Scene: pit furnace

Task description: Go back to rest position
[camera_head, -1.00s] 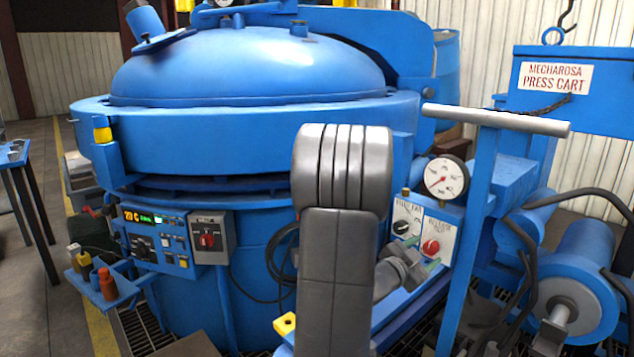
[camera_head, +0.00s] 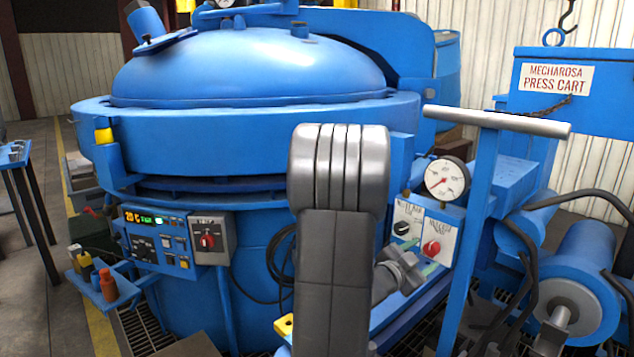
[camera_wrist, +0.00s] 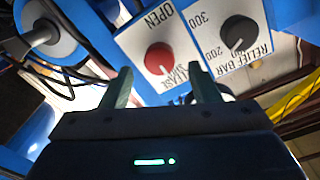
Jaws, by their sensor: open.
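My gripper (camera_head: 424,272) is in front of the press cart's control panel, partly hidden behind my arm in the head view. In the wrist view my gripper (camera_wrist: 165,88) has its two green fingers spread apart, with nothing between them. A red knob (camera_head: 431,248) and a black relief knob (camera_head: 401,228) sit on white plates above the gripper. The black knob (camera_wrist: 238,33) lies beyond the right finger. Whether the fingers touch either is not clear; they look apart.
A round pressure gauge (camera_head: 446,179) stands above the knobs. The press cart's T-handle (camera_head: 497,120) rises close to their right. The large blue furnace (camera_head: 245,130) fills the left, with a control box (camera_head: 157,240) and a small bottle shelf (camera_head: 112,290).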

